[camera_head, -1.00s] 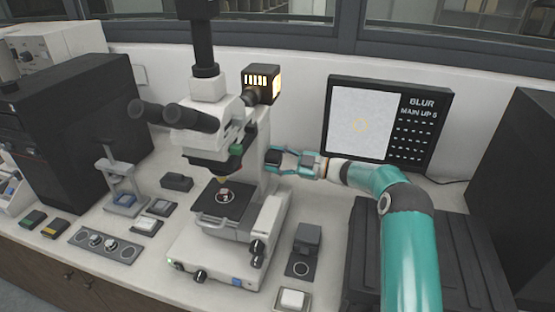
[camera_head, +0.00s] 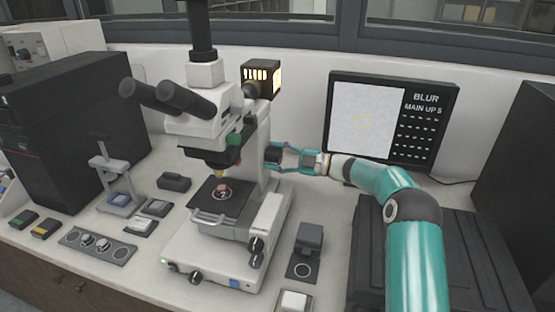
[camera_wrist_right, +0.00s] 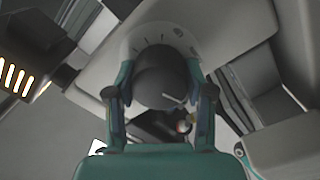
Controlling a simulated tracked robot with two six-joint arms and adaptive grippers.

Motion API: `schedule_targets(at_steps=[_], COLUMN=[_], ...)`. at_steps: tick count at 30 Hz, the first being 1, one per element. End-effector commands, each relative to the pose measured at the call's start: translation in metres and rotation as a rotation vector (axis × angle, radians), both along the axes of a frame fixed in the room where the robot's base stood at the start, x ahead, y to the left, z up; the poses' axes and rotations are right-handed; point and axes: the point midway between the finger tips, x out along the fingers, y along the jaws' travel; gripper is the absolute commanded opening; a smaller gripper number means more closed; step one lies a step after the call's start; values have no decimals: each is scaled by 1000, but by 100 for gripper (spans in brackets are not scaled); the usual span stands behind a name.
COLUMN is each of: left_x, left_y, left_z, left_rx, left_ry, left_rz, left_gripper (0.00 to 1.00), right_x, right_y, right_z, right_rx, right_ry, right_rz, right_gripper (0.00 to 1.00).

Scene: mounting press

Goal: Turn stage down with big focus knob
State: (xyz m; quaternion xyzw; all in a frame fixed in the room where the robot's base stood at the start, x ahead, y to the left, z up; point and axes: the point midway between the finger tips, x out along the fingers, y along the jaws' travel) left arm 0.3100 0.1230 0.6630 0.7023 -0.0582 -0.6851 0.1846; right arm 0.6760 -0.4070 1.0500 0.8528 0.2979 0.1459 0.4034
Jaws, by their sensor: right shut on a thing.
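The white microscope stands in the middle of the bench in the head view. Its black stage (camera_head: 220,197) carries a small round sample below the objectives. The big focus knob (camera_head: 273,155) is a dark round knob on the right side of the microscope's upright; it also shows in the right wrist view (camera_wrist_right: 161,78), in front of a pale disc with tick marks. My right gripper (camera_head: 279,156) is shut on this knob, one finger on each side, also seen in the right wrist view (camera_wrist_right: 160,92). My left gripper is not in view.
A monitor (camera_head: 362,118) behind my right arm reads BLUR and what looks like MAIN UP 5. Smaller dark knobs (camera_head: 256,246) sit low on the microscope base. A lit lamp housing (camera_head: 261,78) stands above the gripper. A dark block (camera_head: 309,237) stands right of the base.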

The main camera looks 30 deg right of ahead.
Motion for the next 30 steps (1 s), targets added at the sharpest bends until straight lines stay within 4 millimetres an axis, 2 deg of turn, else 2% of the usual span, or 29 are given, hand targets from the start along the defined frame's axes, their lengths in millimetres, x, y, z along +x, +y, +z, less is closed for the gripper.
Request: schedule_targets(at_steps=[2,3,6,7,20,23,30], left_x=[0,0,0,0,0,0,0], left_y=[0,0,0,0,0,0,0], left_z=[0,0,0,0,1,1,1], left_rx=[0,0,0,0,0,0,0], left_ry=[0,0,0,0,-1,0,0], left_rz=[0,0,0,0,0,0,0], left_gripper=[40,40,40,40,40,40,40], right_x=[0,0,0,0,-6,-15,-51], right_y=[1,1,1,1,-5,-13,-42], right_z=[-1,-2,-1,-1,-1,-1,-2], right_rx=[0,0,0,0,1,1,1], right_ry=[4,4,3,3,3,4,4], right_rz=[3,3,2,2,0,-2,-3], right_gripper=[18,59,76,78,78,78,78])
